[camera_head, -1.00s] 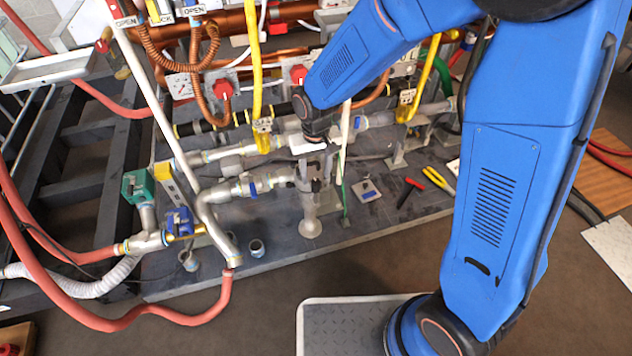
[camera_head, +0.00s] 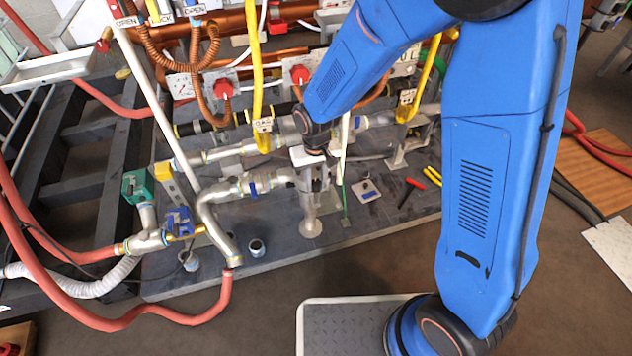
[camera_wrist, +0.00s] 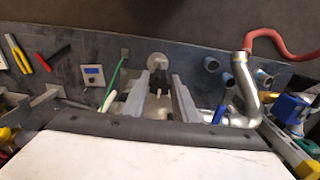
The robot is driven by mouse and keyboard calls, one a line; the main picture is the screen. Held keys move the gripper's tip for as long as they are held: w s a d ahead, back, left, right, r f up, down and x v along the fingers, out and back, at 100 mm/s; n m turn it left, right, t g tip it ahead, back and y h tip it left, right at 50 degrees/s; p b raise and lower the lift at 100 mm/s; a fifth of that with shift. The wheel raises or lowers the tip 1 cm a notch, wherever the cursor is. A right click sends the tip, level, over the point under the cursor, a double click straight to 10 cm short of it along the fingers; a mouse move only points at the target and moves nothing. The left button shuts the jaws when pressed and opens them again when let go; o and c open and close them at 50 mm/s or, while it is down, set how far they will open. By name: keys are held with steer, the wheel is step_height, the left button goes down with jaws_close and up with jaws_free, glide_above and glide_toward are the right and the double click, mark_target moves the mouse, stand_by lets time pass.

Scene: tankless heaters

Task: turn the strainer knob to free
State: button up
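My gripper (camera_head: 316,183) points down at the grey upright fitting of the pipe run in the head view. In the wrist view, its two grey fingers (camera_wrist: 160,80) are apart. Between and beyond them show the grey fitting's round foot (camera_wrist: 157,62) and a small pale upright part (camera_wrist: 155,92). I cannot tell whether this part is the strainer knob, or whether the fingers touch it. The round foot also shows in the head view (camera_head: 310,227), below my gripper. My gripper and wrist hide the top of the fitting.
A blue-handled valve (camera_head: 178,222) and a green one (camera_head: 137,186) stand to the left. Red-handled (camera_head: 411,184) and yellow-handled (camera_head: 432,176) tools lie on the dark board to the right.

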steer(key=shift+n, duration=0.5)
steer(key=n, duration=0.3)
steer(key=shift+n, duration=0.4)
steer(key=n, duration=0.4)
steer(key=shift+n, duration=0.3)
steer(key=n, duration=0.4)
steer(key=shift+n, duration=2.5)
steer(key=o, duration=1.1)
steer(key=shift+r, duration=0.1)
